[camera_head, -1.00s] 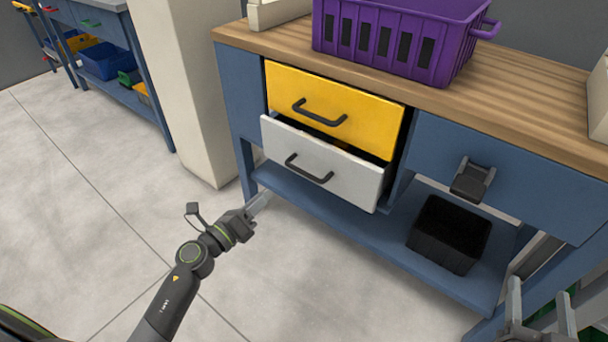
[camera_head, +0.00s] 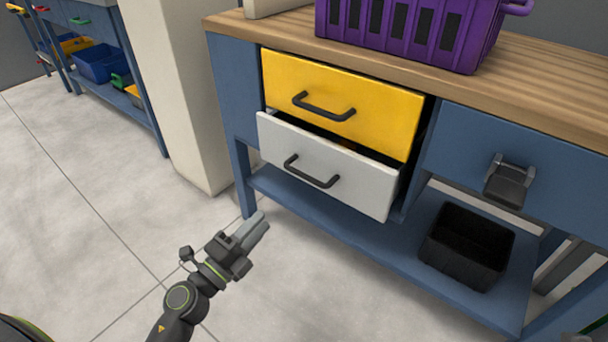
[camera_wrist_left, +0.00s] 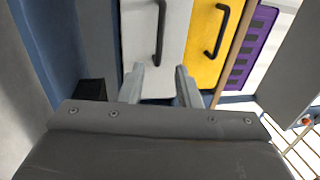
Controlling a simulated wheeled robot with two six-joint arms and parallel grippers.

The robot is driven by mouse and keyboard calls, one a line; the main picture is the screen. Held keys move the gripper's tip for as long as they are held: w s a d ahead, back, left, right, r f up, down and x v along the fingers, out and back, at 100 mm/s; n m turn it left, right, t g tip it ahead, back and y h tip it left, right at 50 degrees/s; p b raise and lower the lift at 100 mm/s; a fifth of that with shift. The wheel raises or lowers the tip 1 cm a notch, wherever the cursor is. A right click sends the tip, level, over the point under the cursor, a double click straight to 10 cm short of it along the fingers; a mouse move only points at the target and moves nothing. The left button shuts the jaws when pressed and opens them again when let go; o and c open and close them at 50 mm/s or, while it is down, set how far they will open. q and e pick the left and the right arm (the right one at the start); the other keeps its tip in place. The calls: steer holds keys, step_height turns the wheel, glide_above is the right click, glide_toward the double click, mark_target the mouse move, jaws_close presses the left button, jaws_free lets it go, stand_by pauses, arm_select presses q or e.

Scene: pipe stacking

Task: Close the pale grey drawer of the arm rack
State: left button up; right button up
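The pale grey drawer (camera_head: 330,168) is partly pulled out below the yellow drawer (camera_head: 345,100), with a dark gap along its top edge. Its dark bar handle (camera_head: 311,172) is on its front. My left gripper (camera_head: 260,222) is below and to the left of the drawer front, apart from it, with its fingers pointing up toward the rack. In the left wrist view the gripper (camera_wrist_left: 159,72) has its fingers apart and nothing between them. The grey drawer front (camera_wrist_left: 180,40) lies beyond them there, with the yellow drawer to its right. My right gripper is not clearly visible.
A purple crate (camera_head: 408,28) stands on the wooden worktop (camera_head: 540,85). A black bin (camera_head: 468,245) sits on the blue lower shelf (camera_head: 380,255). A blue rack leg (camera_head: 242,180) and a pale pillar (camera_head: 170,90) are close by. The floor at the left is clear.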

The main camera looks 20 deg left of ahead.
mark_target(304, 176)
arm_select(q)
steer(key=x, duration=1.6)
steer(key=shift+w+p, duration=0.1)
steer(key=shift+p, duration=0.2)
jaws_close()
